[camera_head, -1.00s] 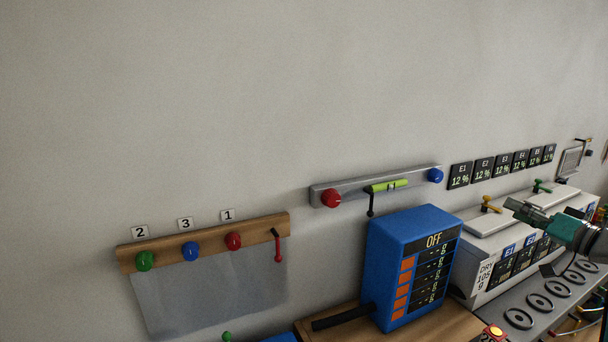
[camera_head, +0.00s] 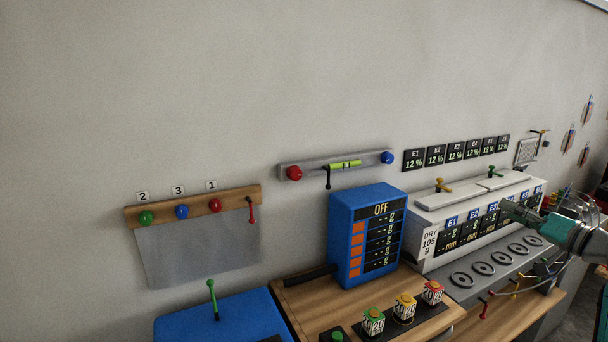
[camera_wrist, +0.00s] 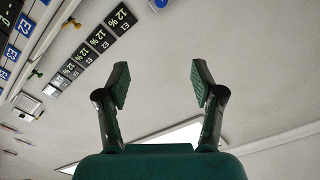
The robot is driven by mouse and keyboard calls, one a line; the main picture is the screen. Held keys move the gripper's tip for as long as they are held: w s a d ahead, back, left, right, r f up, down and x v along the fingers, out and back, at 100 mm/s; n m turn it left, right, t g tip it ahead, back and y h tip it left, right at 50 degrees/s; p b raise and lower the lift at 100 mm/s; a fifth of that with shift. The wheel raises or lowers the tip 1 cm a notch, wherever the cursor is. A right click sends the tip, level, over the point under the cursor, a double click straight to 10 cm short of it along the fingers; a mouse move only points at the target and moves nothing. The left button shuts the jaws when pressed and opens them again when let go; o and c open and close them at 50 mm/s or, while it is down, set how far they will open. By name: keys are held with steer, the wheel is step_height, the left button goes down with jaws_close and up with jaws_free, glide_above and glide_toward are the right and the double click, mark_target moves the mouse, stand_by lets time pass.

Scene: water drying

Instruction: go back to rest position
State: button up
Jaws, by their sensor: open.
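My gripper (camera_head: 508,210) is at the right of the head view, in front of the white drying unit (camera_head: 432,236). In the wrist view my gripper (camera_wrist: 160,88) shows two dark green fingers spread wide with nothing between them. Behind the fingers is plain wall and a bright white panel. The teal wrist part of my arm shows in the head view, reaching in from the right edge.
A blue box reading OFF (camera_head: 366,238) stands on the wooden bench (camera_head: 312,300). Several round knobs and a grey rail (camera_head: 315,168) are on the wall. Green, yellow and red buttons (camera_head: 404,305) sit in front. The upper wall area is clear.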

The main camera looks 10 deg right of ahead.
steer(key=s+a+f+m+h, duration=0.1)
steer(key=s+a+f+h, duration=0.1)
steer(key=a+f, duration=0.6)
steer(key=s+a+f+m+g+h, duration=0.1)
steer(key=s+a+f+m, duration=0.15)
steer(key=f, duration=1.05)
steer(key=s+a+f+m+h, duration=0.1)
steer(key=a+f+h, duration=0.1)
steer(key=a+f, duration=0.6)
steer(key=s+a+f+g+h, duration=0.1)
steer(key=s+a+f, duration=0.5)
steer(key=s+f, duration=0.35)
steer(key=s+a+f+n+h, duration=0.1)
steer(key=s+a, duration=0.2)
steer(key=s, duration=0.3)
steer(key=s+a+f+n+g, duration=0.1)
steer(key=s+a+f, duration=0.15)
steer(key=s, duration=0.35)
steer(key=s+a+f+n+h, duration=0.1)
steer(key=s+a, duration=0.2)
steer(key=s, duration=0.3)
steer(key=s+a+r+n+y, duration=0.1)
steer(key=s+a+r+n, duration=0.1)
steer(key=s+r, duration=0.3)
steer(key=s+a+r+n+y, duration=0.1)
steer(key=s+a+r+n, duration=0.2)
steer(key=s, duration=1.1)
steer(key=shift+s+a+r+t, duration=0.2)
steer(key=shift+r+t, duration=0.1)
steer(key=shift+r, duration=1.15)
